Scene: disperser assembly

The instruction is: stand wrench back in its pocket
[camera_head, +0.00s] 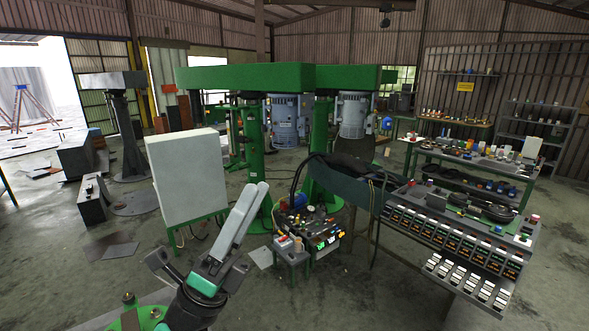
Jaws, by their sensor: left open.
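My left gripper (197,268) is at the bottom, left of centre. It is dark, with a teal patch, and it is open. A long pale grey bar (240,220) slants up and to the right from it; I cannot tell whether this is part of my arm. I cannot make out the wrench or its pocket for certain. A small stand (291,257) with several small items lies right of the gripper, farther off. My right gripper does not show.
A pale cabinet (184,172) stands behind the gripper on the left. Green disperser machines (253,150) with grey motors (287,112) stand behind. A sloped control panel (462,245) and a cluttered workbench (470,155) are on the right.

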